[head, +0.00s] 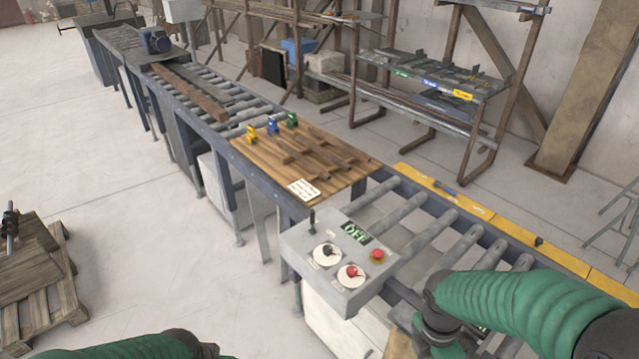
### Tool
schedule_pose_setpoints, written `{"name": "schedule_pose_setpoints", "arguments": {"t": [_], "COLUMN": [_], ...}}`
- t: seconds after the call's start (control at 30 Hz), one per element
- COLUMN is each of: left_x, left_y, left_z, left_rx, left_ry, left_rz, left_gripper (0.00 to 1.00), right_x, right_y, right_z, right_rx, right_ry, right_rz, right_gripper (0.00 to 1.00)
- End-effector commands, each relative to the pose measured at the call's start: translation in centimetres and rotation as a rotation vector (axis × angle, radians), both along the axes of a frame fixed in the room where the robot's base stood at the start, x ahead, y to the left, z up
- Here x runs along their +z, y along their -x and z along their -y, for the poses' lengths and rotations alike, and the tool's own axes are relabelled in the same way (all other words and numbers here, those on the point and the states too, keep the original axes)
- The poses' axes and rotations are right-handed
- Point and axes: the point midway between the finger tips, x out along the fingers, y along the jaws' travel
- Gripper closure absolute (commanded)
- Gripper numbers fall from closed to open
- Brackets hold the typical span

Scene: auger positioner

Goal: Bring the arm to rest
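My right arm comes in from the right in a green sleeve. Its dark wrist and gripper (440,335) hang down beside the control box, over the near end of the conveyor; the fingertips are not clearly visible. My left arm shows only as a green sleeve and dark joint at the bottom edge, and its gripper is out of view. The grey control box (318,283) has a small upright black lever (312,218), a display (356,232) with green characters that seem to read OFF, a black knob (328,250), a red knob (352,271) and a red button (377,256).
A roller conveyor (400,215) runs from lower right to upper left, with a wooden board (250,150) holding yellow, blue and green clamp-like pieces. A yellow rail (480,208) edges it. A rack (440,75) stands behind; a pallet (45,290) lies left. Floor between is clear.

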Motion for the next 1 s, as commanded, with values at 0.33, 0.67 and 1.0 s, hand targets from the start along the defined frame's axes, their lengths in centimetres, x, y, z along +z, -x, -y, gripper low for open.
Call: {"name": "schedule_pose_setpoints", "arguments": {"t": [0.33, 0.67, 1.0], "left_x": [-7.5, -13.0, -12.7], "left_y": [0.1, 0.2, 0.2], "left_z": [0.0, 0.0, 0.0], "left_rx": [0.000, 0.000, 0.000], "left_ry": [0.000, 0.000, 0.000], "left_rz": [0.000, -0.001, 0.000], "left_gripper": [0.64, 0.64, 0.64], "right_x": [-7.3, -12.2, -11.9], "right_y": [1.8, 2.9, 2.9], "right_z": [-1.9, -3.3, -3.3], "right_rx": [-0.830, -1.805, -1.844], "right_ry": [-0.023, -0.184, -0.190], "right_rz": [0.197, 0.317, 0.317], "right_gripper": [0.62, 0.62, 0.62]}}
